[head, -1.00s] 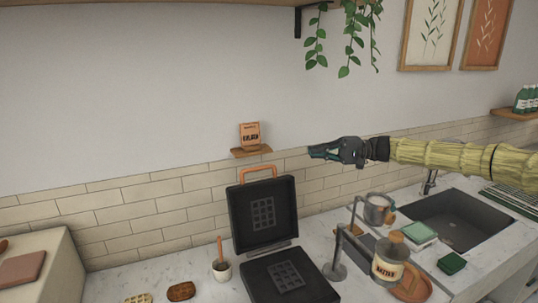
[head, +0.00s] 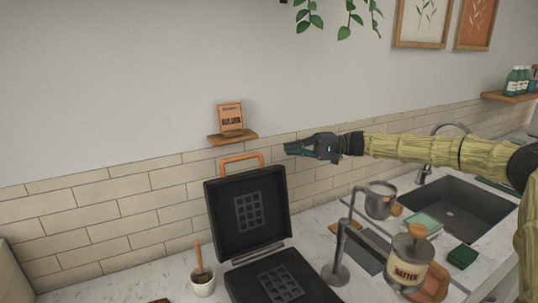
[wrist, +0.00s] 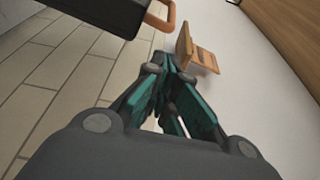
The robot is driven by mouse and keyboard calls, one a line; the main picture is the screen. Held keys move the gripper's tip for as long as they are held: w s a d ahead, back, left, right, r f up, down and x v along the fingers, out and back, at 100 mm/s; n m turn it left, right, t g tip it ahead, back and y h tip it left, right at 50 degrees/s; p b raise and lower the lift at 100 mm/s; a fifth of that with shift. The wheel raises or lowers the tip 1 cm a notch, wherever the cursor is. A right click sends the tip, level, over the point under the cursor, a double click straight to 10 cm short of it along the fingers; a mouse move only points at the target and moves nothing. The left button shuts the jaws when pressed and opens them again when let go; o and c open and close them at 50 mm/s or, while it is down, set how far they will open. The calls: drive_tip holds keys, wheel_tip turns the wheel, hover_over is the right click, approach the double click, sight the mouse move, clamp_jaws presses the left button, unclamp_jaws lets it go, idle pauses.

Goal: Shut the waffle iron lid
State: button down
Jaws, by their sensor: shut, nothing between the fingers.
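The waffle iron stands open on the counter in the head view, its black lid (head: 248,211) raised nearly upright and its base (head: 280,278) lying flat. An orange handle (head: 241,160) tops the lid. My gripper (head: 287,149) is shut and empty, in the air to the right of the handle and a little above it, apart from it. In the wrist view the shut fingers (wrist: 172,68) point toward the wall, with the handle (wrist: 161,16) and a corner of the lid (wrist: 105,12) beyond them at the upper left.
A small wooden shelf (head: 232,138) with an orange box (head: 230,118) is on the wall behind the lid. A batter jar (head: 408,258) and metal stand (head: 340,262) are right of the base. A cup (head: 203,282) with a utensil is at left. The sink (head: 460,207) is farther right.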

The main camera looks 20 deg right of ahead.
drive_tip(key=w+a+p, duration=0.1)
drive_tip(key=a+p, duration=0.3)
drive_tip(key=a, duration=0.6)
idle(0.3)
